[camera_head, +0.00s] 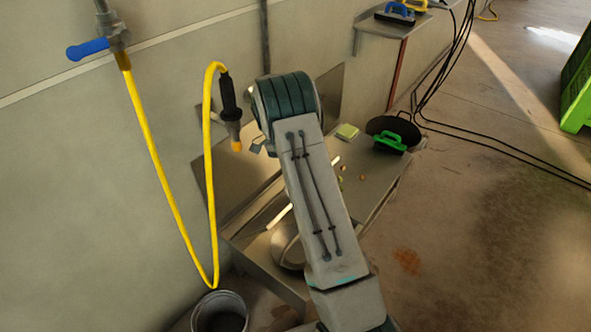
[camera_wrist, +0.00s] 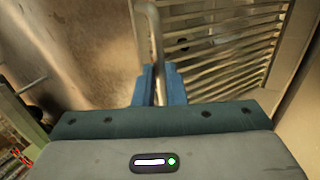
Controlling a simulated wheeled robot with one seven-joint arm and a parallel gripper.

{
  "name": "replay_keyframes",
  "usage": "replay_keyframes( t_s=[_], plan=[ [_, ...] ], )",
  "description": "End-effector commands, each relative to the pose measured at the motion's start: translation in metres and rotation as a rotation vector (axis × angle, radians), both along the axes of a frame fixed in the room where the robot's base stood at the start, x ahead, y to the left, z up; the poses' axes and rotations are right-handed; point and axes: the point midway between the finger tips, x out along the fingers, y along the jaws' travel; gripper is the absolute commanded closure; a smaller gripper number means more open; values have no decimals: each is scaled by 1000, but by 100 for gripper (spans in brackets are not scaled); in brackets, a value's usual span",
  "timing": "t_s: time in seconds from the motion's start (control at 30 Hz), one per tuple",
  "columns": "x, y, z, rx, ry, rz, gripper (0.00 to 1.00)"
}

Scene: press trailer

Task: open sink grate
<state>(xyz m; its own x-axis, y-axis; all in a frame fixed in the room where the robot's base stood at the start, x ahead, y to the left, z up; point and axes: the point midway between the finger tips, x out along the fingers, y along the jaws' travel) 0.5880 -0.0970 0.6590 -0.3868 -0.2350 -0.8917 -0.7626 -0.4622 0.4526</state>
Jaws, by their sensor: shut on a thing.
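The sink grate (camera_wrist: 215,50) fills the upper right of the wrist view as a metal panel of parallel slats. A bent metal bar handle (camera_wrist: 152,25) runs down beside its left edge. My gripper (camera_wrist: 160,82) has its blue fingers shut around the lower part of this bar. In the head view my arm crosses the metal sink counter and hides the gripper and the grate. Where the lower end of the bar goes is hidden by the fingers.
The sink counter (camera_head: 370,190) holds a dark pan (camera_head: 388,126), a green-handled brush (camera_head: 391,141) and a sponge (camera_head: 347,131). A yellow hose (camera_head: 150,145) hangs on the left above a bucket (camera_head: 219,311). Black cables (camera_head: 440,90) run along the right; floor there is open.

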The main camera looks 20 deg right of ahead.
Motion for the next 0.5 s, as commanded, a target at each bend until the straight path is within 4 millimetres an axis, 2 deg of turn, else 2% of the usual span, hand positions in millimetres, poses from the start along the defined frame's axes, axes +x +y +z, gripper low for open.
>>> replay_keyframes(
  t_s=[0.03,0.1,0.5],
  plan=[
    [3,6,-7,9,-12,7,84],
    [3,6,-7,10,-11,8,67],
    [2,1,-1,6,-10,1,67]
  ],
)
